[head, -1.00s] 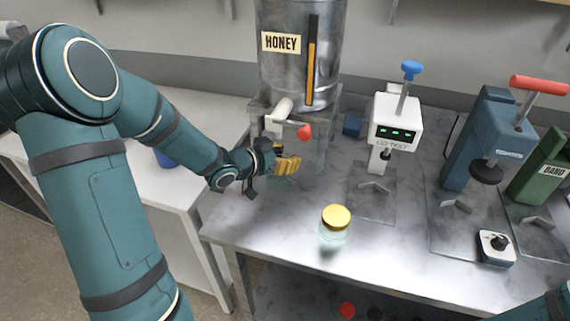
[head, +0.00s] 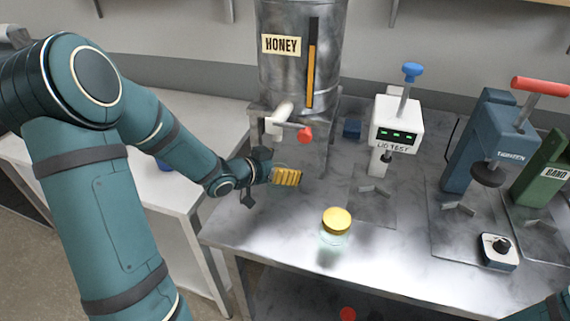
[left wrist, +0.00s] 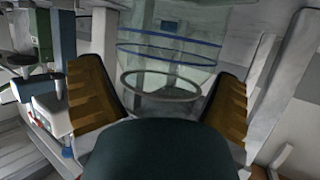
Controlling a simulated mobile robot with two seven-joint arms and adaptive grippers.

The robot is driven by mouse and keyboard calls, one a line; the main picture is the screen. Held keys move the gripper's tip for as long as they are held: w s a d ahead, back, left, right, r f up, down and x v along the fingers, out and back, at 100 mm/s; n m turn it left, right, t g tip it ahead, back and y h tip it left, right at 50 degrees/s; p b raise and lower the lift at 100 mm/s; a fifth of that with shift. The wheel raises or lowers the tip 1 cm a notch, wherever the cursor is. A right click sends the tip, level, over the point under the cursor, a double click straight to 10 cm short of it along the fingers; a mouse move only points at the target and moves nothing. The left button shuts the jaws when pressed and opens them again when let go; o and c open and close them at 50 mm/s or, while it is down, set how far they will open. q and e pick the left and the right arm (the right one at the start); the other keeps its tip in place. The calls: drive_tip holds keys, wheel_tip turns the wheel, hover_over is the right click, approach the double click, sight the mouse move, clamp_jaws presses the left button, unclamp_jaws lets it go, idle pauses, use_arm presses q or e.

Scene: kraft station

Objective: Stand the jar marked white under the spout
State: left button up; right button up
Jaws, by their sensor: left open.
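My left gripper (head: 286,177) is at the honey tank's foot, below and slightly in front of the spout (head: 280,118). Its yellow-padded fingers are open. In the left wrist view, a clear glass jar (left wrist: 165,65) with blue rings and a grey ring stands between the open fingers (left wrist: 165,98). In the head view this jar is barely visible behind the fingers. I cannot read a white mark on it, nor tell whether it is exactly under the spout. A second jar (head: 335,228) with a gold lid stands apart on the bench. My right gripper is out of view.
The honey tank (head: 282,75) has a red valve knob (head: 305,135) near my left gripper. A white lid tester (head: 396,130), a blue press (head: 495,150) and a green band machine (head: 543,175) stand to the right. The bench (head: 270,228) is clear at front left.

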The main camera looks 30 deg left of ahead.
use_arm(q)
drive_tip(key=p+v, duration=0.2)
drive_tip(key=v, duration=0.9)
drive_tip(key=shift+s+p, duration=0.25)
drive_tip(key=shift+p, duration=0.1)
drive_tip(key=shift+r, duration=0.15)
